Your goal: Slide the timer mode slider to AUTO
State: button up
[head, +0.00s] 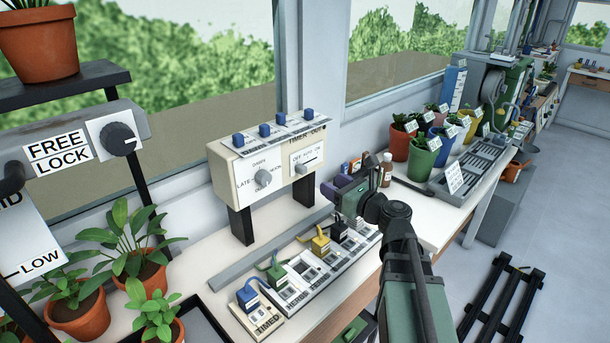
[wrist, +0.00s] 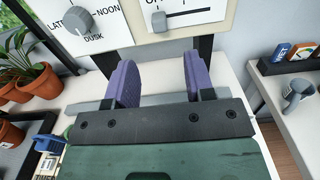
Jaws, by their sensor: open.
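The cream timer box (head: 226,170) stands on two black legs on the bench. Its right panel carries the mode slider, whose grey knob (head: 301,168) sits at the left end of the slot, by the OFF label. AUTO is printed mid-slot. The knob (wrist: 159,21) also shows at the top of the wrist view, with the labels cut off. My gripper (head: 335,190) has purple fingers and is in front of the box, low and to the right of the slider. In the wrist view my gripper (wrist: 160,62) is open and empty, below the knob and apart from it.
A grey dial (head: 263,178) is left of the slider. Blue switches (head: 265,130) line the box top. Below is a strip of labelled plugs (head: 297,280). A brown bottle (head: 386,170) and colourful pots (head: 423,155) stand right; potted plants (head: 145,265) stand left.

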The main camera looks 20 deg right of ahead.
aim_at(305, 170)
jog(key=x, duration=1.1)
jog(key=shift+f, duration=0.1)
jog(key=shift+s, duration=0.1)
jog(key=shift+c, duration=0.2)
grip_shut()
